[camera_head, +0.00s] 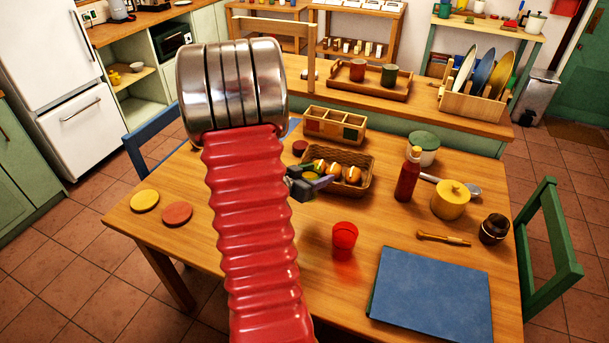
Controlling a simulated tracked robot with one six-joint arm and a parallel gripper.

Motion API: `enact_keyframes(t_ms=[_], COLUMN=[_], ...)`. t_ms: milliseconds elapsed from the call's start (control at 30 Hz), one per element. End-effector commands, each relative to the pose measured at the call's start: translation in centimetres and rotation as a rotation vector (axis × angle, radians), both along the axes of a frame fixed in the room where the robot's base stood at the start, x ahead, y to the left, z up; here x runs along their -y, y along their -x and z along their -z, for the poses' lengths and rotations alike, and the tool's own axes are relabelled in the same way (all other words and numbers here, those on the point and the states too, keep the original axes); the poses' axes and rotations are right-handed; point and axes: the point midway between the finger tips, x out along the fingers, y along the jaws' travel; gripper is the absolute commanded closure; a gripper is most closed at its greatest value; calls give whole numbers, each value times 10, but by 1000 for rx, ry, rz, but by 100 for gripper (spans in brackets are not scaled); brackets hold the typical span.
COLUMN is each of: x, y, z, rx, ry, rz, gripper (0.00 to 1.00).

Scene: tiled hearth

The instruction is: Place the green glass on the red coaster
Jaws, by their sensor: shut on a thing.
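A salmon-red round coaster (177,214) lies flat on the table's left side, beside a yellow one. My gripper (318,182) is dark and shows past the right edge of my red ribbed arm, in front of the wicker basket. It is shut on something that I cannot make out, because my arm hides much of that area. I cannot clearly see a green glass on the table. A red glass (344,238) stands upright below and right of my gripper. The coaster is bare and well left of my gripper.
The wicker basket (362,162) holds bread rolls. A red bottle (408,175), a yellow pot (450,200) and a blue board (432,295) occupy the right. A dark green cup (389,75) stands on the back counter's tray. Around the coasters the table is clear.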

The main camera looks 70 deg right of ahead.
Motion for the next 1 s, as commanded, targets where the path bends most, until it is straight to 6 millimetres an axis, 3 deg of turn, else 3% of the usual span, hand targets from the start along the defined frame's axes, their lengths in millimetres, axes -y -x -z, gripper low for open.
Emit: enact_keyframes(t_ms=[167, 467, 767, 1000], x=[-3, -34, -99, -171], y=[-41, -166, -283, -363], z=[-6, -21, -34, -44], rx=[1, 1, 1, 0], ry=[4, 3, 3, 3], rz=[-102, -417, -742, -995], gripper=[85, 85, 85, 85])
